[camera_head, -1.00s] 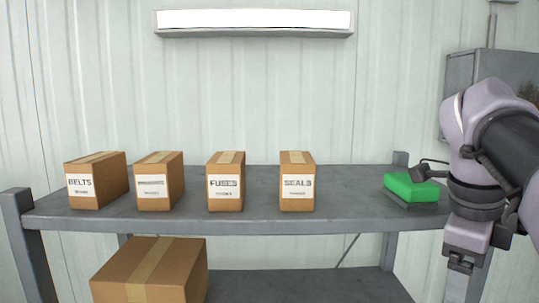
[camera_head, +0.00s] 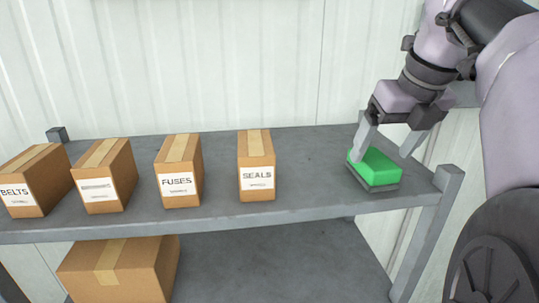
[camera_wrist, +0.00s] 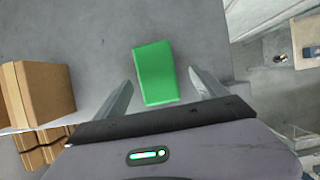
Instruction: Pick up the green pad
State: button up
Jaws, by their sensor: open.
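The green pad (camera_head: 377,167) is a bright green block on a thin grey base (camera_head: 372,186) near the right end of the shelf's top board. My gripper (camera_head: 384,148) is above it, pointing down, with its fingers spread. One finger reaches down at the pad's left side and the other is at its right, higher up. In the wrist view the green pad (camera_wrist: 155,73) lies ahead, between the two open fingers (camera_wrist: 160,92), with a gap on each side. I cannot tell exactly how far above the pad the fingertips are.
Cardboard boxes stand in a row to the left on the shelf (camera_head: 310,165): the SEALS box (camera_head: 256,165) is nearest the pad, then FUSES (camera_head: 178,172) and others. A larger box (camera_head: 118,270) sits on the lower board. Bare shelf lies between SEALS and the pad.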

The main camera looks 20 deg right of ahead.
aim_at(376, 160)
jog(key=x, duration=0.3)
jog(key=shift+a+f, duration=0.25)
jog(key=shift+a, duration=0.1)
jog(key=shift+w+d+f, duration=0.15)
jog(key=shift+w+d, duration=0.05)
jog(key=shift+w, duration=0.2)
jog(key=shift+s+a, duration=0.15)
jog(key=shift+s, duration=0.15)
jog(key=shift+w+f, duration=0.15)
jog(key=shift+f, duration=0.05)
jog(key=shift+c, duration=0.2)
jog(key=c, duration=1.4)
